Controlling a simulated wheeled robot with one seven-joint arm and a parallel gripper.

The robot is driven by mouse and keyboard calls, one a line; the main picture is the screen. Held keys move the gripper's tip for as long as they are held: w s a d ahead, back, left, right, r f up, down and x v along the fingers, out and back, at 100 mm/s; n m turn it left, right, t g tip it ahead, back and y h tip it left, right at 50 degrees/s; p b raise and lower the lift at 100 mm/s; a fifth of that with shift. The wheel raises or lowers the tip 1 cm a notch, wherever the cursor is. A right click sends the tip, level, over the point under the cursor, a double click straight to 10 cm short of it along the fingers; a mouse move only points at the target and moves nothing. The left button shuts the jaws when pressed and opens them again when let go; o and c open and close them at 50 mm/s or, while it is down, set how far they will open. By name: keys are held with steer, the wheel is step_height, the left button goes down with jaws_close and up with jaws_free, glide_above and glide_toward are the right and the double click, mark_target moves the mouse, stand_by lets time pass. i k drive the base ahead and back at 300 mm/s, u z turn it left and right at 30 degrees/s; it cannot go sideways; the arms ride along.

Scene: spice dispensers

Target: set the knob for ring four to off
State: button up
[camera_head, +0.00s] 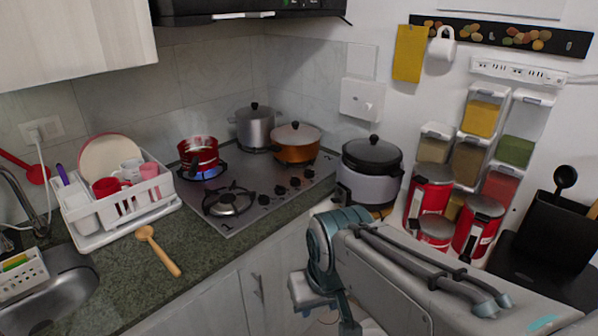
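The gas stove (240,216) has a steel top set into the dark counter. A red pot (199,153) stands on its left back ring, with a blue flame (208,173) burning under it. The front left ring (230,200) is bare and shows no flame. A steel pot (256,128) and an orange-brown lidded pan (296,143) cover the other rings. Several black knobs (281,190) run in a row along the stove's right part. No numbers are readable, so I cannot tell which knob is ring four's. My arm crosses the lower right; my gripper is not visible.
A rice cooker (371,188) stands right of the stove, near my arm. Red canisters (427,193) and wall-mounted spice dispensers (469,157) are farther right. A dish rack (97,238) and wooden spoon (158,250) lie left.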

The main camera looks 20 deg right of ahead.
mark_target(309, 174)
steer(key=k, duration=0.2)
steer(key=z, duration=0.95)
steer(key=i, duration=0.75)
steer(key=u, duration=1.25)
